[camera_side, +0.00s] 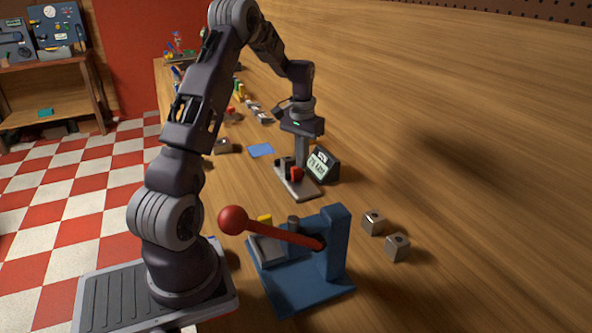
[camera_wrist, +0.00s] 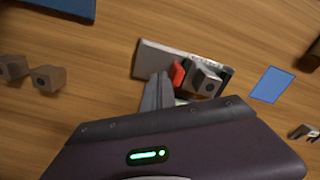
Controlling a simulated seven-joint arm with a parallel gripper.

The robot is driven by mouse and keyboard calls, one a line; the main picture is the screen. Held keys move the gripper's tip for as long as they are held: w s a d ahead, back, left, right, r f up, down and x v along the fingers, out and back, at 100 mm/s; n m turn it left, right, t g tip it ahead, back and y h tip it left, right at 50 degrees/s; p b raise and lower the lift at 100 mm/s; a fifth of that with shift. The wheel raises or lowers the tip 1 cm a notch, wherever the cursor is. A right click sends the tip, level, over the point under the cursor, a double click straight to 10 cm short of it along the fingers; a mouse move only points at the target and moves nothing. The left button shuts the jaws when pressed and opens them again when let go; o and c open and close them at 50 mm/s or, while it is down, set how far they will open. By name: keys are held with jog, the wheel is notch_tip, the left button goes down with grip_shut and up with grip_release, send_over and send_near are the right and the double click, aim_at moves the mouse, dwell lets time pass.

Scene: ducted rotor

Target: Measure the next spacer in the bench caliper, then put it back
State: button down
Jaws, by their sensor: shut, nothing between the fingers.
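The bench caliper (camera_side: 299,190) has a pale base, a red part (camera_side: 296,174) and a dark display (camera_side: 322,165) whose digits I cannot read. In the wrist view the caliper's base (camera_wrist: 150,57) lies just beyond my fingers.
A blue press (camera_side: 335,250) with a red-balled lever (camera_side: 233,219) stands in front of the caliper. Several small parts line the bench further back. The right of the bench is clear.

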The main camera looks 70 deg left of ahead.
aim_at(297, 170)
dwell(0.4)
jog(key=shift+f, duration=2.8)
jog(key=shift+a, duration=1.55)
jog(key=shift+a, duration=0.7)
jog(key=shift+d, duration=0.65)
